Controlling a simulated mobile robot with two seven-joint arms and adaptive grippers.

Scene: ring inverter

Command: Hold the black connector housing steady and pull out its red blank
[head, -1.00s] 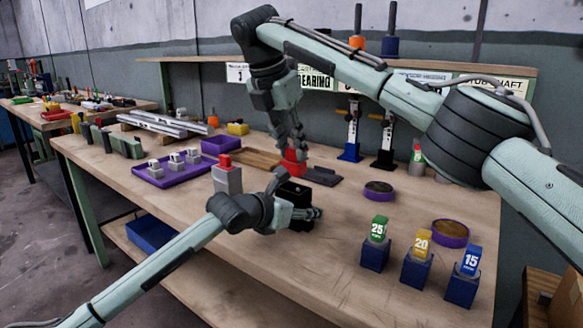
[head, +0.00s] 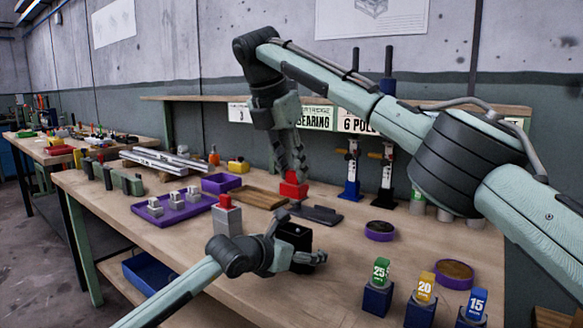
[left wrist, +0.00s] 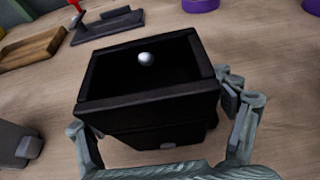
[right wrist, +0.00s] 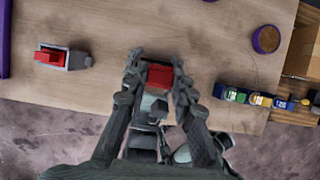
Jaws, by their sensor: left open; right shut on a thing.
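The black connector housing (head: 296,236) stands on the bench. In the left wrist view the housing (left wrist: 148,108) shows an open, empty-looking top with a small silver ball inside. My left gripper (head: 303,259) is low at the housing, open, with one finger on each side of it; I cannot tell whether they touch it. My right gripper (head: 295,170) is shut on the red blank (head: 293,188) and holds it above and behind the housing, apart from it. In the right wrist view the red blank (right wrist: 160,75) sits between the fingertips.
A grey block with a red top (head: 227,218) stands left of the housing. A purple tray (head: 152,212) with grey parts is further left. A dark plate (head: 322,215) lies behind the housing. Purple round dishes (head: 379,231) and numbered blue blocks (head: 377,299) stand to the right.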

